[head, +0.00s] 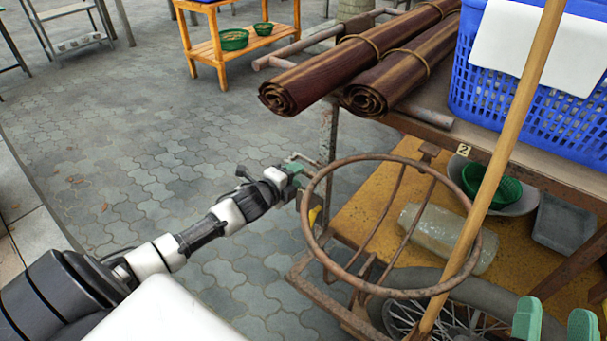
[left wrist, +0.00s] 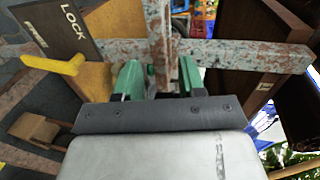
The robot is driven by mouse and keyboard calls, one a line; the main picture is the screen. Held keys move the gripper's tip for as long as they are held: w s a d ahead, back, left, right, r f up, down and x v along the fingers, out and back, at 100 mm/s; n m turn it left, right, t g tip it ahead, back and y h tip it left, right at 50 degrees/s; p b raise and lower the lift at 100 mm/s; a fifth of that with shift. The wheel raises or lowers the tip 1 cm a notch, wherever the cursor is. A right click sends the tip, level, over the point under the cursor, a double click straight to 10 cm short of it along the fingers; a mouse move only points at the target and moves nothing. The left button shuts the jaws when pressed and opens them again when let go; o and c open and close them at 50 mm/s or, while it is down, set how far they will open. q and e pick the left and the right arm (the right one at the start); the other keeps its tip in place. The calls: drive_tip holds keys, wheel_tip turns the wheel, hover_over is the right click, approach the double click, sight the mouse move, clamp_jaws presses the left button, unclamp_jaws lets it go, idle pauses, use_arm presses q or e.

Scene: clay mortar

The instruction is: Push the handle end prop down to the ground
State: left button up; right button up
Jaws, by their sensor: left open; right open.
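A cart with rusty metal framing stands at the right in the head view. I cannot tell for certain which part is the handle end prop. A worn metal upright (head: 327,135) stands at the cart's near corner. My left gripper (head: 297,168) is beside that corner, partly hidden by its own wrist. In the left wrist view the left gripper (left wrist: 160,80) is open, its green fingers either side of a worn upright bar (left wrist: 157,40); contact is unclear. A worn crossbar (left wrist: 240,54) runs behind them. My right gripper (head: 556,322) is open at the bottom right, near a wooden pole.
A yellow lever (left wrist: 52,64) sits by a dark LOCK plate (left wrist: 72,22). A rusty ring (head: 312,235) stands out in front of the cart. The wooden pole (head: 500,160) crosses the right side. Rolled mats (head: 330,75) and a blue crate (head: 510,100) lie on top. Paving at left is clear.

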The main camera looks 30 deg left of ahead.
use_arm(q)
drive_tip(key=shift+b+x, duration=0.5)
drive_tip(key=shift+x, duration=1.55)
use_arm(e)
drive_tip(key=shift+s+r+t+y, duration=0.35)
drive_tip(key=shift+s+r+t, duration=0.35)
drive_tip(key=shift+r+t, duration=0.2)
drive_tip(key=shift+s+r+t+y, duration=0.35)
drive_tip(key=shift+s+r+t, duration=0.35)
drive_tip(key=shift+t, duration=0.3)
use_arm(q)
clamp_jaws()
drive_tip(key=shift+f, duration=0.1)
